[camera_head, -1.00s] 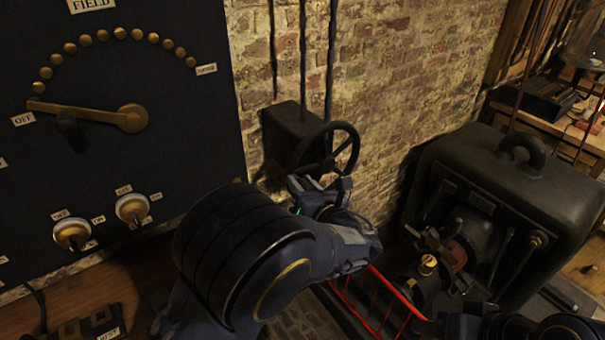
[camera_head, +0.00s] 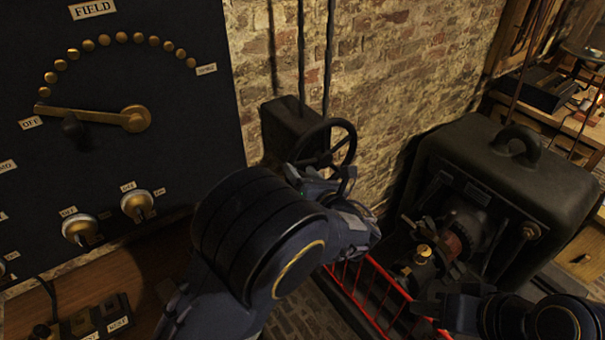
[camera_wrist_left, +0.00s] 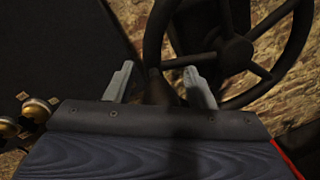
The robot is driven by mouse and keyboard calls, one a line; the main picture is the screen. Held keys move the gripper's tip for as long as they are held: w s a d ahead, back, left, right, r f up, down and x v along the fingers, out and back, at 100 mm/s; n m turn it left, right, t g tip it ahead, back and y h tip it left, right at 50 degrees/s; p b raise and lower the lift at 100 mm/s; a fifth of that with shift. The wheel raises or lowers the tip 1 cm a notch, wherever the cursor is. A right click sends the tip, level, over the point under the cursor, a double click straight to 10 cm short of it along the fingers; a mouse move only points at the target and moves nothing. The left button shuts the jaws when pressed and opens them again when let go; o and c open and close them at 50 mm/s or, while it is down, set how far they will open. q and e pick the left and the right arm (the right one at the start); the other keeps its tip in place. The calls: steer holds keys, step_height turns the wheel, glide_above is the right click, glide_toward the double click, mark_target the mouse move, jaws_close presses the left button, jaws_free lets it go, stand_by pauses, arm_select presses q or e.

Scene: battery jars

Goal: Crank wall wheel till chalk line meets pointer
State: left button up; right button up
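The dark spoked wall wheel (camera_head: 351,139) sits on a black box (camera_head: 281,128) on the brick wall. It fills the upper right of the left wrist view (camera_wrist_left: 237,50). My left gripper (camera_head: 325,180) is at the wheel's lower rim. In the left wrist view its two grey fingers (camera_wrist_left: 158,84) are spread apart, with a dark handle-like part (camera_wrist_left: 157,88) of the wheel between them and visible gaps at the sides. I cannot make out a chalk line or pointer. My right gripper (camera_head: 445,308) is low at the right, dark and partly cut off; its fingers are unclear.
A black panel (camera_head: 200,115) with brass studs and a lever stands left of the wheel. A dark machine (camera_head: 530,190) with a top handle stands at the right. A red railing (camera_head: 375,285) runs below my left forearm. A cluttered bench (camera_head: 570,125) is behind.

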arm_select(q)
steer(key=shift+f, duration=0.1)
steer(key=shift+s+d, duration=0.1)
steer(key=shift+s, duration=0.1)
steer(key=b+v, duration=0.2)
steer(key=v, duration=0.5)
steer(key=shift+s, duration=0.2)
steer(key=shift+c, duration=0.2)
